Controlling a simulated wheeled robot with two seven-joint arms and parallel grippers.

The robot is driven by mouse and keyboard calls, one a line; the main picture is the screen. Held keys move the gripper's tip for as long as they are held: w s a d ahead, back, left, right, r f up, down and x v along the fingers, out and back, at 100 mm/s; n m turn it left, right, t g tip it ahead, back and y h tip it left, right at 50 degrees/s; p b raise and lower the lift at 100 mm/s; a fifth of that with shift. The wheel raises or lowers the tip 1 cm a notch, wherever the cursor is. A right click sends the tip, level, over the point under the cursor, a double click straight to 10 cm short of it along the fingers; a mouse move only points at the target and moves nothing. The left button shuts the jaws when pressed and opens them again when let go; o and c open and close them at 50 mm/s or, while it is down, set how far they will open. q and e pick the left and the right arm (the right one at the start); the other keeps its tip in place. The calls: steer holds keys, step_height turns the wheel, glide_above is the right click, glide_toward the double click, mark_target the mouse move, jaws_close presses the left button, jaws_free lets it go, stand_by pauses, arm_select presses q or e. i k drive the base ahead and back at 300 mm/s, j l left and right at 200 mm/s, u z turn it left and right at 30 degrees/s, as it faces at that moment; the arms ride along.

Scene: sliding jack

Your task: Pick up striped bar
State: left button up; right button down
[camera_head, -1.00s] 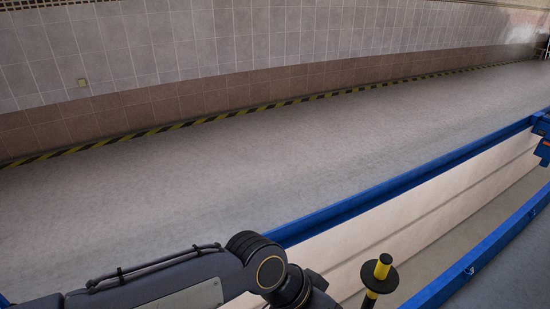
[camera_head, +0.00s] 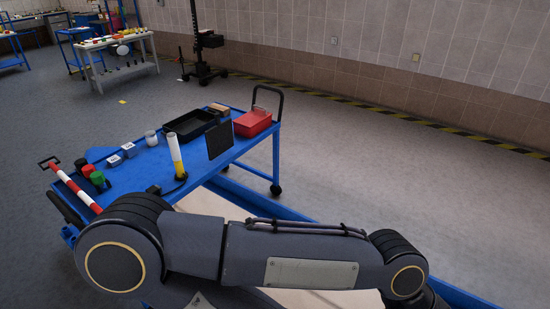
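A red-and-white striped bar (camera_head: 78,189) with a black end at its far tip lies at the left edge of the blue cart (camera_head: 135,182), slanting down toward the near side. One of my arms crosses the bottom of the head view and hides the near part of the cart. Neither gripper shows in this view, so I cannot see whether anything is held.
On the cart are green and red round pieces (camera_head: 98,179), a yellow-and-white cylinder (camera_head: 176,155), a black tray (camera_head: 190,125), a dark upright panel (camera_head: 219,140) and a red box (camera_head: 253,122). Grey floor (camera_head: 330,170) lies open to the right.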

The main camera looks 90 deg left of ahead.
mark_target(96, 209)
steer(key=u, duration=4.35)
steer(key=i+j, duration=0.25)
steer(key=i, duration=0.3)
steer(key=i+j+u, duration=0.1)
steer(key=i+j, duration=0.15)
steer(key=i, duration=0.3)
steer(key=i+j, duration=0.25)
steer(key=i, duration=0.3)
steer(key=i+j, duration=0.2)
steer(key=i, duration=0.4)
steer(key=i+j+u, duration=0.1)
steer(key=i+j, duration=0.15)
steer(key=i, duration=0.3)
